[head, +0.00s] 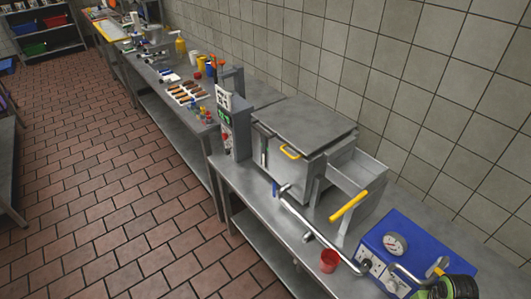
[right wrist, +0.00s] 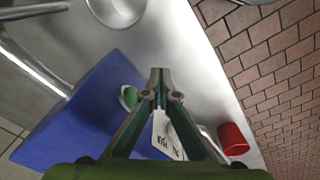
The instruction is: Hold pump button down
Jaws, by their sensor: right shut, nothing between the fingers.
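The pump unit is a blue box (head: 415,245) on the steel counter at the bottom right of the head view, with a round gauge (head: 395,244) on top and a pale panel (head: 370,268) with dark knobs on its front. It also shows in the right wrist view as a blue face (right wrist: 80,110). Contact cannot be told. My left gripper is not in view.
A red cup (head: 329,261) stands on the counter beside the pump unit and shows in the right wrist view (right wrist: 233,139). A steel lidded machine (head: 300,125) with a yellow-handled lever (head: 348,205) stands behind. The tiled floor (head: 100,180) is clear.

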